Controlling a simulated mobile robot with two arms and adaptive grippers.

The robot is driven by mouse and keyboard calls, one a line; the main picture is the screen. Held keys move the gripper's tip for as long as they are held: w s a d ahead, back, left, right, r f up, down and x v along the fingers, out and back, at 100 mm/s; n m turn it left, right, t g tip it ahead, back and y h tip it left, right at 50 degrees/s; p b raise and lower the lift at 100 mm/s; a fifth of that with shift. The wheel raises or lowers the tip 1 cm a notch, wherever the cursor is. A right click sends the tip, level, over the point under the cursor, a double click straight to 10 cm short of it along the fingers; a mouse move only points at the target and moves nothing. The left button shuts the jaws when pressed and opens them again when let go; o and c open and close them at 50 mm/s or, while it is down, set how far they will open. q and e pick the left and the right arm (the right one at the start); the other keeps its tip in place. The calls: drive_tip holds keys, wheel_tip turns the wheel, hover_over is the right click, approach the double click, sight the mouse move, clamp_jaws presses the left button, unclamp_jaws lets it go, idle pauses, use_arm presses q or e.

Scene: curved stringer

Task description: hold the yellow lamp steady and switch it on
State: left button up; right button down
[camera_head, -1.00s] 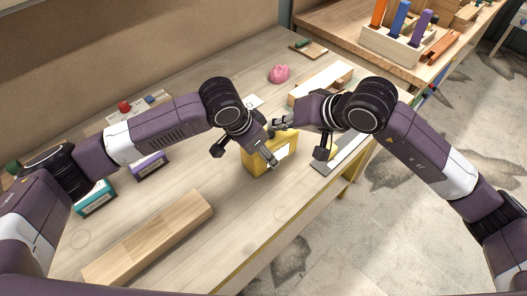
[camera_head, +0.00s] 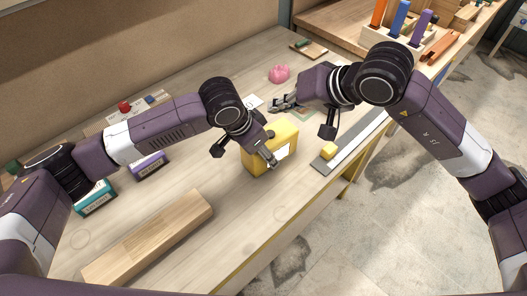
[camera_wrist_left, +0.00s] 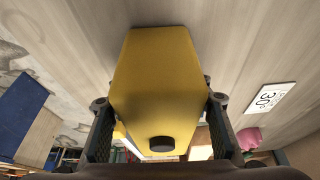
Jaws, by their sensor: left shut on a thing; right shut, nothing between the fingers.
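The yellow lamp (camera_head: 286,131) is a boxy block with a white front panel (camera_head: 284,153), upright on the workbench. My left gripper (camera_head: 271,150) is shut on it. In the left wrist view the lamp (camera_wrist_left: 158,75) fills the middle between the two dark fingers, with a round black knob or button (camera_wrist_left: 162,143) on its near face. I cannot tell whether the panel is lit. My right gripper (camera_head: 276,104) is shut and empty, behind and above the lamp, apart from it.
A wooden block (camera_head: 150,238) lies at the front left. Teal (camera_head: 96,197) and purple (camera_head: 150,164) boxes stand near my left arm. A pink object (camera_head: 279,73) sits behind.

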use_arm(q)
drive_tip(key=o, duration=2.3)
drive_tip(key=shift+c, duration=0.2)
drive_tip(key=shift+r, duration=0.1)
drive_tip(key=shift+v, duration=2.45)
drive_tip(key=shift+r, duration=0.1)
drive_tip(key=v, duration=1.2)
